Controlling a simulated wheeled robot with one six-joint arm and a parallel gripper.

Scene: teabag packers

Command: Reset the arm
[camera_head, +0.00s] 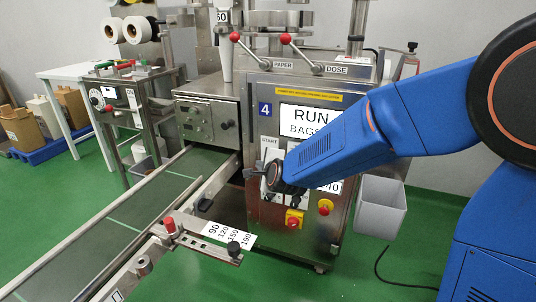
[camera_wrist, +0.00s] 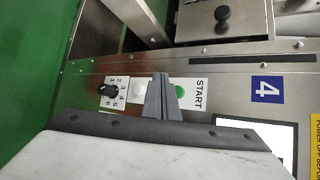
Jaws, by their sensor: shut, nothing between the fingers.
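My gripper (camera_head: 255,172) is in front of the steel packing machine's front panel in the head view, at the end of my blue arm. In the wrist view the two grey fingers of my gripper (camera_wrist: 160,78) are together with nothing between them. Their tips point at the panel beside the green START button (camera_wrist: 180,92). A black selector knob (camera_wrist: 108,90) with a numbered dial is on the other side. I cannot tell whether the tips touch the panel.
The machine's screen (camera_head: 312,118) reads RUN. Red-knobbed levers (camera_head: 285,39) stand above it. A green conveyor (camera_head: 110,215) runs to the lower left. A grey bin (camera_head: 381,208) hangs at the right. A red-and-yellow switch (camera_head: 294,220) is below my gripper.

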